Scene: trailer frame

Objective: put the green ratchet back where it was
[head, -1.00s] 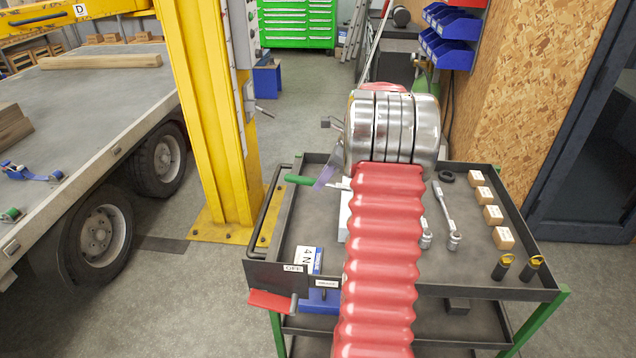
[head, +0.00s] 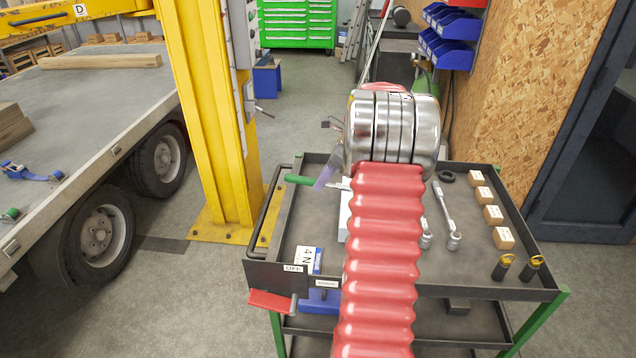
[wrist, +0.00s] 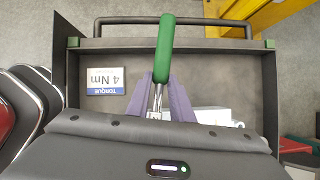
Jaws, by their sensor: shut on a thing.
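The green ratchet (head: 299,179) has a green handle and a shiny metal shank. My gripper (wrist: 162,88) is shut on the shank, between its two purple fingers. In the wrist view the green handle (wrist: 165,45) points up the picture, toward the cart's edge and dark bar. The ratchet's head end is hidden by my wrist. In the head view a purple finger shows left of my arm, above the left part of the grey cart top (head: 300,222). The ratchet appears raised above the tray; the gap is hard to judge.
A red-handled tool (head: 271,301) and a blue one (head: 318,300) sit at labelled plates (head: 292,268) on the cart's front left. A torque card (head: 308,260) lies in the tray. Metal wrenches (head: 447,215), small boxes (head: 493,214) and black-yellow items (head: 503,267) lie right. A yellow post (head: 218,130) stands left.

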